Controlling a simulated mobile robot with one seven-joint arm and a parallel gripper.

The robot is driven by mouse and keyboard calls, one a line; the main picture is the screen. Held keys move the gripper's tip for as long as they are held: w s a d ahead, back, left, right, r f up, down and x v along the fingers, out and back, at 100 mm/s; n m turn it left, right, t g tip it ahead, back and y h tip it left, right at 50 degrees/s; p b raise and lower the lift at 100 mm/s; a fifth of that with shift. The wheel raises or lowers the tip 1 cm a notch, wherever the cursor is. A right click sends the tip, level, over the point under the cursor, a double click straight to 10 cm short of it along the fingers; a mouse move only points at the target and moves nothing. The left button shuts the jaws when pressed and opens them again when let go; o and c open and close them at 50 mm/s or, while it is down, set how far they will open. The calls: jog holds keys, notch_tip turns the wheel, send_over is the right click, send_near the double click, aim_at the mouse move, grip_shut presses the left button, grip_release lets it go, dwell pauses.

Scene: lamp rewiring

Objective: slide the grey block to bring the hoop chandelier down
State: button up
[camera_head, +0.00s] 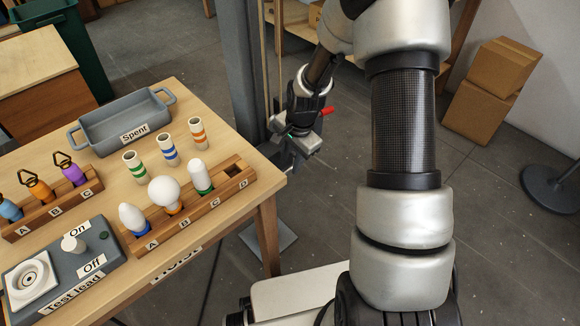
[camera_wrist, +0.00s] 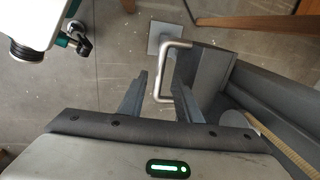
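The grey block (camera_wrist: 207,72) shows in the wrist view, beside a dark grey post (camera_wrist: 285,85). A pale metal U-shaped handle (camera_wrist: 161,72) sticks out from its left side. My gripper (camera_wrist: 160,88) is open, one finger on each side of the handle's bar in the picture. A clear gap shows to the left finger; I cannot tell whether the right finger touches. In the head view my gripper (camera_head: 300,145) is low beside the post (camera_head: 237,70) and hides most of the block. The hoop chandelier is not in view.
A wooden table (camera_head: 105,125) at left carries a grey "Spent" tray (camera_head: 85,135), a bulb rack (camera_head: 190,217) and a test box (camera_head: 90,255). Its right corner is near my arm. A red lever (camera_head: 327,111) shows by my gripper. Cardboard boxes (camera_head: 480,110) stand at right.

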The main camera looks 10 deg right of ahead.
jog(key=shift+w+a+f, duration=0.1)
jog(key=shift+w+f, duration=0.1)
jog(key=shift+f, duration=0.85)
grip_shut()
jog(key=shift+r, duration=0.1)
